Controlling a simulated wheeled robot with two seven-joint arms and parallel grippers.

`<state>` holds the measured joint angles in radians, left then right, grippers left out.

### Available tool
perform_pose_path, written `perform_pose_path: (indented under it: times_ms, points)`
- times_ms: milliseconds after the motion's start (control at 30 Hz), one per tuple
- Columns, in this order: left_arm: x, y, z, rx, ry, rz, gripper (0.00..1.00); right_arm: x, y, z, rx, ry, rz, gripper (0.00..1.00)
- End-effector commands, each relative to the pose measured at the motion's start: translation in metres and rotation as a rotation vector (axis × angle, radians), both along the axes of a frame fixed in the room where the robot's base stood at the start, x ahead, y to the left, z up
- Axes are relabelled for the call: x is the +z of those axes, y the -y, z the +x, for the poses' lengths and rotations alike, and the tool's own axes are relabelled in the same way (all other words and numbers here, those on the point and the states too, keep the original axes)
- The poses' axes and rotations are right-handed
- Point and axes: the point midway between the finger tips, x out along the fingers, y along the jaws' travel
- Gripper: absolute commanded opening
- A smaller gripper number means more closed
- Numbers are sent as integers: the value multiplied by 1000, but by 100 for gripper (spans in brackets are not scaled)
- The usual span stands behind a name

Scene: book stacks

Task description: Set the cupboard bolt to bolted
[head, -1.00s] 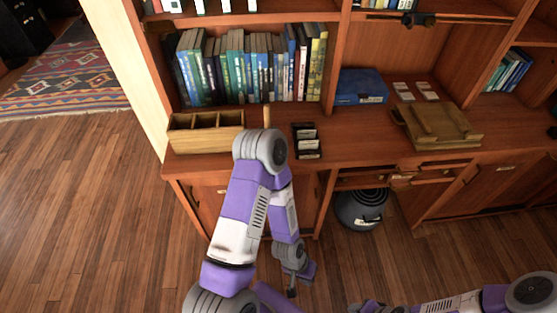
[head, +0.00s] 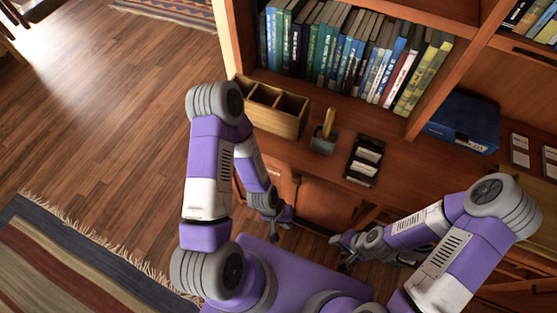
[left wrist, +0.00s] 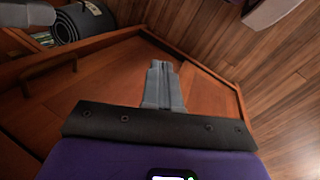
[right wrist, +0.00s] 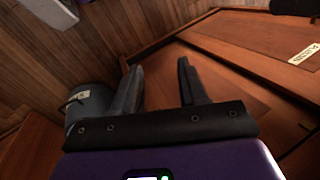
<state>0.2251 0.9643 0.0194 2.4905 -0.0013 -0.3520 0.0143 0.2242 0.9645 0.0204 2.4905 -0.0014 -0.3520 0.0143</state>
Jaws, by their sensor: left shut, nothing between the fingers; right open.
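The cupboard front (head: 320,205) is below the desk top in the head view, partly behind my arms. A small dark fitting (head: 297,179) shows on it; I cannot tell whether it is the bolt or how it is set. My left gripper (head: 287,221) is in front of the cupboard, low down. In the left wrist view the left gripper (left wrist: 163,66) is shut and empty before a wooden panel (left wrist: 212,98). My right gripper (head: 342,257) is to its right; in the right wrist view the right gripper (right wrist: 160,70) is open and empty, with a wooden panel (right wrist: 240,85) beyond.
A wooden divided box (head: 272,113), a small pot (head: 323,143) and a dark card holder (head: 364,160) stand on the desk. A blue box (head: 462,122) is further right. A grey bin (right wrist: 90,103) shows in the right wrist view. Floor at left is clear, with a striped rug (head: 75,265).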

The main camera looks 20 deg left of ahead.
Motion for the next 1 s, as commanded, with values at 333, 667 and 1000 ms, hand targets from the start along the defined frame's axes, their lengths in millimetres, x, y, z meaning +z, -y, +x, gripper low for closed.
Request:
perform_pose_path:
  times_ms: [333, 667, 1000]
  points:
    - [0, 0, 0, -1, 0, -1, 0, 0, 1, -1, -1, -2, -1, 43]
    - [49, -12, 23, 140, -82, 82, 0, 32, 0, 0, -1, -1, -1, 62]
    - [165, -24, 81, 670, -200, 252, 0, 62, 0, 0, -1, -1, -1, 62]
